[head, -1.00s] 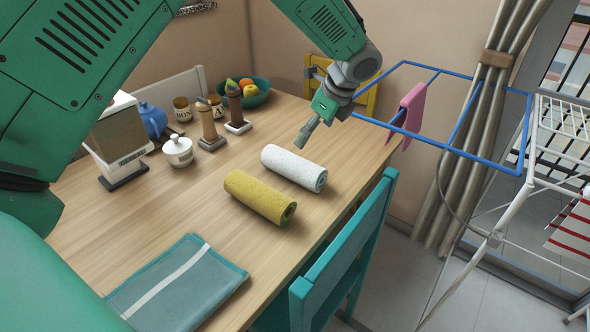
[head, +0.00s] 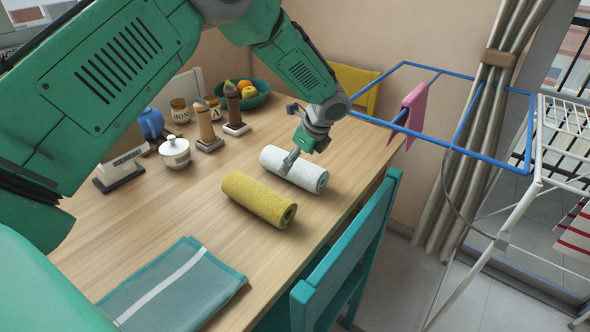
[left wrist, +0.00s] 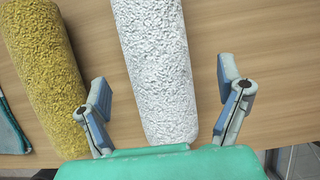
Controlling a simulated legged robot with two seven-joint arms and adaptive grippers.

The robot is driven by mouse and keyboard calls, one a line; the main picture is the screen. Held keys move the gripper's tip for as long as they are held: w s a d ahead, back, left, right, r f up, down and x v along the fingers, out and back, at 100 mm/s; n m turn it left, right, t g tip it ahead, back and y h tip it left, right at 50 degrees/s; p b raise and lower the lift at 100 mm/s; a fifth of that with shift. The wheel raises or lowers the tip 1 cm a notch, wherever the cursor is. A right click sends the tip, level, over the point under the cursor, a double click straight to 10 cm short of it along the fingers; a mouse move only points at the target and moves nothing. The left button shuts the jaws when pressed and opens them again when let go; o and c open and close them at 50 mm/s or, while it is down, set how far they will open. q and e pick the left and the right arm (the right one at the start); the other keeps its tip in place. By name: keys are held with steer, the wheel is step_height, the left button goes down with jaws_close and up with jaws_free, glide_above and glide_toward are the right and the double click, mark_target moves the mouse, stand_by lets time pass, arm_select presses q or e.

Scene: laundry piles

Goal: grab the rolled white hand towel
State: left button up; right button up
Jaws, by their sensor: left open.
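The rolled white hand towel (head: 307,176) lies on the wooden table in the head view, behind a rolled yellow towel (head: 258,199). My left gripper (head: 290,135) is over the white towel, with one finger in front of it hiding a part of it. In the left wrist view, the white towel (left wrist: 155,65) runs between the two open fingers of the gripper (left wrist: 165,100), with a gap on each side. The yellow towel (left wrist: 42,70) lies to its left, close to the left finger. My right gripper is not in view.
A folded teal towel (head: 175,285) lies at the table's (head: 140,215) front. A white lidded pot (head: 174,152), pepper mills and a fruit bowl (head: 255,97) stand at the back. A teal chair (head: 350,255) is at the right edge, near a blue drying frame (head: 460,150).

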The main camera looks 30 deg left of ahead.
arm_select(q)
steer(key=x, duration=0.3)
steer(key=shift+a, duration=0.25)
steer(key=shift+d, duration=0.1)
steer(key=shift+c, duration=0.8)
steer(key=shift+d+r, duration=0.15)
steer(key=shift+d, duration=0.1)
steer(key=c, duration=1.3)
steer(key=shift+o, duration=0.2)
